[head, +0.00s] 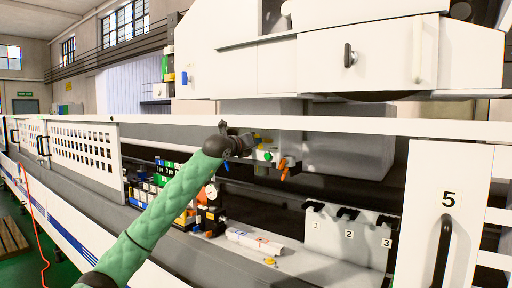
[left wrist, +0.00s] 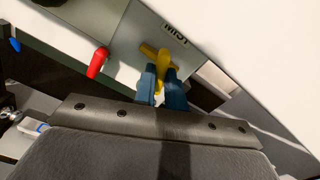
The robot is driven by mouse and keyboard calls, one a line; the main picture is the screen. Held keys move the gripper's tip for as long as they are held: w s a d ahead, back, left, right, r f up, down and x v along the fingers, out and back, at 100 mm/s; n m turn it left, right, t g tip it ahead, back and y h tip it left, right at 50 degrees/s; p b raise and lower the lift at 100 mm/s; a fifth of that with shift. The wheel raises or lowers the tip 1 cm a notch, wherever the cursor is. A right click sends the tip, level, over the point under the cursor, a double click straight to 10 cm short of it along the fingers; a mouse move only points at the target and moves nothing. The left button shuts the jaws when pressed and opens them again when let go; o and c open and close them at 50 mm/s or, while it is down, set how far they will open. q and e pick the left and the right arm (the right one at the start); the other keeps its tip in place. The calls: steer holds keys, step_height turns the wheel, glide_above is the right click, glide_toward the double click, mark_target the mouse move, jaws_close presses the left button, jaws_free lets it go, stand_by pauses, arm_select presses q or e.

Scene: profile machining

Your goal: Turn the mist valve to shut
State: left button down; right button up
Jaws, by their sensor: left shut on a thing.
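The yellow mist valve handle (left wrist: 160,55) is in the left wrist view, on a grey plate (left wrist: 135,30) beside an upside-down MIST label (left wrist: 176,29). My left gripper (left wrist: 158,78) has its blue fingers on either side of the handle's lower part and is shut on it. In the head view my left gripper (head: 246,143) is at the valve block under the white rail, and its wrist hides part of the block. The handle's exact angle is hard to tell. My right gripper is not in view.
A red handle (left wrist: 97,62) sits close left of the yellow one, and a blue part (left wrist: 15,44) lies further left. Orange handles (head: 284,168) hang from the block. A pressure gauge (head: 211,191) stands below my arm. Numbered hooks (head: 347,214) are at the right.

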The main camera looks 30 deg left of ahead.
arm_select(q)
steer(key=shift+a, duration=0.1)
stand_by(0.3)
steer(key=m+b, duration=0.1)
steer(key=m, duration=0.3)
steer(key=shift+b, duration=0.35)
steer(key=c, duration=1.9)
jaws_free()
steer(key=shift+r+m, duration=0.1)
steer(key=shift+m, duration=0.2)
steer(key=o, duration=0.6)
steer(key=s+b, duration=0.4)
steer(key=s, duration=0.1)
steer(key=s+b, duration=0.2)
steer(key=shift+s+a+f, duration=0.15)
steer(key=shift+a+f, duration=0.15)
steer(key=shift+a, duration=0.1)
